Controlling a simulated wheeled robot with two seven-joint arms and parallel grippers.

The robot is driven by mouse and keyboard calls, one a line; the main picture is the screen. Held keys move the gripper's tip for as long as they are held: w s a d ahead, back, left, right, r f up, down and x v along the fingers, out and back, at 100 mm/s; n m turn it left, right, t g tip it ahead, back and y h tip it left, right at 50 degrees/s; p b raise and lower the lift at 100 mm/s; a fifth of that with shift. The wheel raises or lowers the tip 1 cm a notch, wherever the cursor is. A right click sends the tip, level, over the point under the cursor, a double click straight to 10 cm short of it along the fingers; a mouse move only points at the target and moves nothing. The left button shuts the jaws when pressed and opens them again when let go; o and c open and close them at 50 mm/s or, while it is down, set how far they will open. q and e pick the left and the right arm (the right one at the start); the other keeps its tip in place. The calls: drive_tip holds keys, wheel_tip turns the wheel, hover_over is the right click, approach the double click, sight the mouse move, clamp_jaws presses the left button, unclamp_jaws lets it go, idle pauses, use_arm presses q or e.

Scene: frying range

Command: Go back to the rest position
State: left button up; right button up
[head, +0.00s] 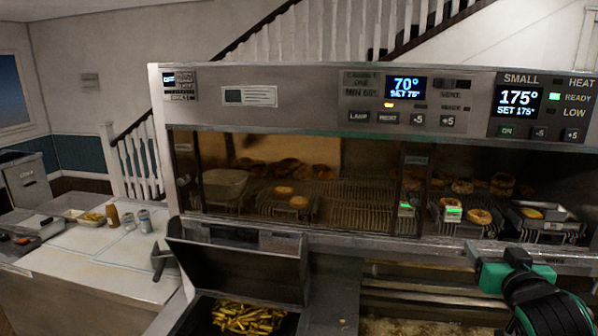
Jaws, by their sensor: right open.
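My right gripper (480,262) is at the lower right of the head view, in front of the cabinet's lower front edge. Its green and black arm comes in from the bottom right corner. The gripper is open, and I see nothing held in it. Its fingertips are small and hard to make out against the grey metal. My left gripper is not in view.
A metal warming cabinet (300,98) with lit displays and food on racks spans the middle and right. Below it, a bin of fries (248,316) stands under a raised metal lid (240,268). A white counter (95,255) with small containers is at left.

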drive_tip(key=s+a+f+n+g+y, duration=0.1)
drive_tip(key=s+a+f+g, duration=0.25)
drive_tip(key=f, duration=0.75)
drive_tip(key=s+a+f+n+g+y, duration=0.1)
drive_tip(key=s+a+f+g, duration=0.3)
drive_tip(key=f, duration=0.7)
drive_tip(key=s+a+f+n+g+y, duration=0.1)
drive_tip(key=s+a+f+g, duration=0.25)
drive_tip(key=s+f, duration=0.55)
drive_tip(key=s+a+f+n+g+y, duration=0.15)
drive_tip(key=s+a+f, duration=0.4)
drive_tip(key=s, duration=0.65)
wheel_tip(320, 180, down, 39)
drive_tip(key=s+g+b, duration=0.2)
drive_tip(key=b, duration=0.4)
use_arm(q)
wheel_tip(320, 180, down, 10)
drive_tip(key=b, duration=0.4)
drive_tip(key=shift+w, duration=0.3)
use_arm(e)
drive_tip(key=s+d+f, duration=0.2)
drive_tip(key=s+f, duration=0.7)
drive_tip(key=f, duration=0.2)
drive_tip(key=s+d+f, duration=0.2)
drive_tip(key=s+f, duration=0.7)
drive_tip(key=f, duration=0.2)
drive_tip(key=shift+g+h, duration=0.35)
drive_tip(key=shift+g, duration=0.1)
